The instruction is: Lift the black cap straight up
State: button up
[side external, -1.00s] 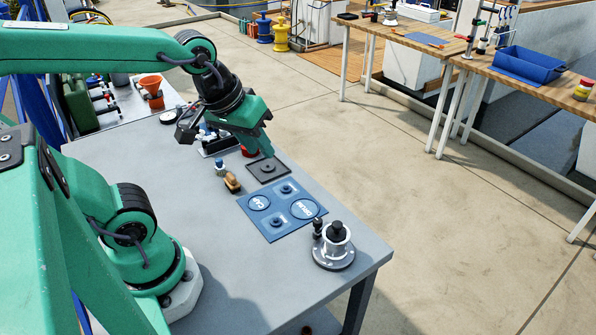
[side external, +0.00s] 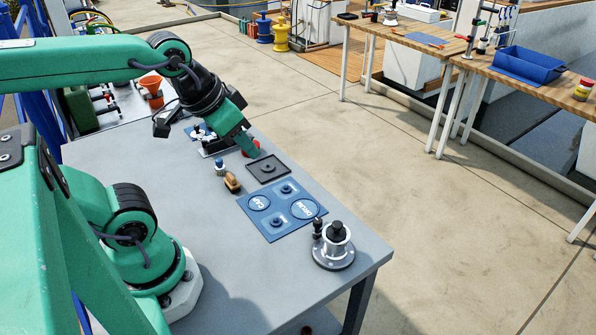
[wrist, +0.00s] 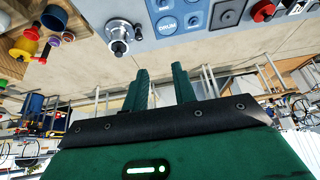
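The black cap (side external: 337,229) sits on top of a silver flanged metal housing (side external: 333,256) near the table's front right corner. The housing (wrist: 115,27) also shows upper left in the wrist view, with the dark cap (wrist: 119,47) on its end. My gripper (side external: 254,154) is tilted down near the far edge of the table, well away from the cap. In the wrist view the two green fingers of my gripper (wrist: 161,78) stand apart with nothing between them.
A small black-topped post (side external: 318,223) stands beside the housing. A blue mat (side external: 270,236) with labelled spots lies behind it, then a square black tray (side external: 256,180). A brown-handled brush (side external: 231,182) stands left of the tray. The grey table's (side external: 225,260) front is clear.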

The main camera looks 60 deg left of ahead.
jog(key=shift+o, duration=0.4)
jog(key=o, duration=0.3)
jog(key=shift+w+d, duration=0.1)
jog(key=shift+w, duration=0.05)
jog(key=shift+w+d+f+n+g, duration=0.85)
jog(key=shift+w+d+f, duration=0.6)
jog(key=shift+w+d, duration=0.65)
jog(key=shift+w+d+f+n+g, duration=0.7)
jog(key=shift+w+d+f+g, duration=0.5)
jog(key=shift+w+d, duration=0.95)
jog(key=shift+w+d+f+n+g, duration=0.75)
jog(key=shift+w+d+f, duration=1.05)
jog(key=shift+d, duration=0.45)
jog(key=shift+w, duration=0.1)
